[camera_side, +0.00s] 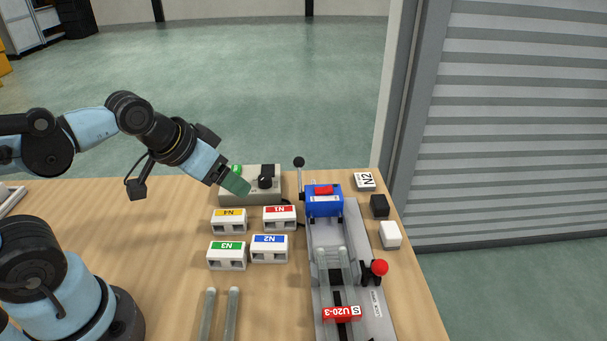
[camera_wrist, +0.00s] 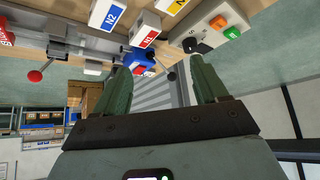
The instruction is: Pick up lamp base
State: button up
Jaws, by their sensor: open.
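No thing in view is plainly marked as a lamp base, and I cannot tell which one it is. Small blocks at the table's right edge are a black one (camera_side: 379,205) and a white one (camera_side: 390,235). White two-hole blocks carry coloured labels: N4 yellow (camera_side: 229,221), N1 red (camera_side: 279,218), N3 green (camera_side: 226,257) and N2 blue (camera_side: 269,250). My gripper (camera_side: 237,183) is open and empty, tilted down to the right above the grey control box. In the wrist view its two green fingers (camera_wrist: 162,88) are apart with nothing held between them.
The grey control box (camera_side: 232,198) has a green button and black knob. A grey rail fixture (camera_side: 376,318) holds a blue unit (camera_side: 324,205), a red-ball lever (camera_side: 379,267) and a red U20-3 label. Glass tubes (camera_side: 207,316) lie at the front.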

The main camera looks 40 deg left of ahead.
jog(key=d+m+g+h, duration=0.1)
jog(key=m, duration=0.2)
jog(key=m+g+h, duration=0.2)
jog(key=m+g, duration=0.1)
jog(key=m, duration=0.4)
send_over(270, 242)
jog(key=a, duration=0.1)
jog(key=shift+s+a+f, duration=0.1)
jog(key=shift+s+f, duration=0.05)
jog(key=shift+f, duration=1.15)
jog(key=shift+s+f, duration=0.15)
jog(key=shift+f, duration=1.2)
jog(key=shift+s+a+f, duration=0.1)
jog(key=shift+s+f, duration=0.05)
jog(key=shift+f, duration=1.15)
jog(key=shift+s+x, duration=0.15)
jog(key=shift+x, duration=0.7)
jog(key=shift+s+x, duration=0.2)
jog(key=shift+x, duration=1.7)
jog(key=c, duration=1.1)
jog(key=shift+r, duration=0.15)
